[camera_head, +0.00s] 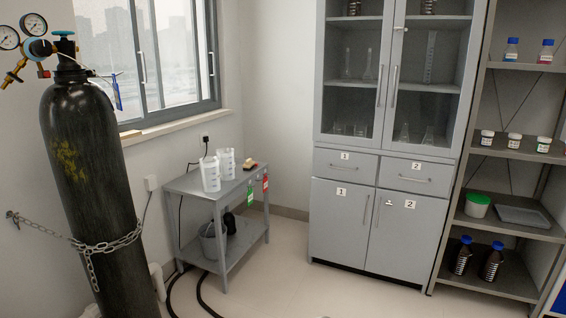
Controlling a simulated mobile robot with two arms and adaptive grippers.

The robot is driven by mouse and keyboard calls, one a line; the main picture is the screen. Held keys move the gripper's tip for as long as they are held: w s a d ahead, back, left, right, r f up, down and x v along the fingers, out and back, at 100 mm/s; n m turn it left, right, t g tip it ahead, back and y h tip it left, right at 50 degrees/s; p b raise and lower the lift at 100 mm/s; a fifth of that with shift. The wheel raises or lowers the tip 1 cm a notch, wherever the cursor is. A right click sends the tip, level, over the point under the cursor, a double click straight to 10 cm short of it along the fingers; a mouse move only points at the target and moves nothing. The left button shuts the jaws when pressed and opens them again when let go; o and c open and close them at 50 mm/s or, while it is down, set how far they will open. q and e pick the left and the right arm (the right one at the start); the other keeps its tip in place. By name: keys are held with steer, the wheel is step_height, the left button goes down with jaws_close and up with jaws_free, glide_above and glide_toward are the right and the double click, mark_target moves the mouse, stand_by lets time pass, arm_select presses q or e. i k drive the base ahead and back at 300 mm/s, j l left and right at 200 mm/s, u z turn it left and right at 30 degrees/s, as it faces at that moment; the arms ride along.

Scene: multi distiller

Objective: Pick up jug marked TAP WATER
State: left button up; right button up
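Two clear graduated jugs stand upright side by side on top of a small grey table in the middle of the view. One is the front left jug (210,174); the other is the back right jug (227,163). I cannot read any TAP WATER marking on either at this size. A green tag (250,194) and a red tag (265,183) hang at the table's right edge; their text is too small to read. Neither of my grippers shows in the head view.
The grey table (190,188) has a lower shelf with a bucket (213,240). A large black gas cylinder (85,170), chained to the wall, stands at the left. Hoses (203,290) lie on the floor. A grey cabinet (336,215) and open shelves (500,205) stand right; floor before them is clear.

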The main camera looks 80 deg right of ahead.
mark_target(227, 163)
steer(key=l+z, duration=0.1)
steer(key=z, duration=1.65)
steer(key=i+l+z, duration=0.3)
steer(key=i+l, duration=0.6)
steer(key=l, duration=0.15)
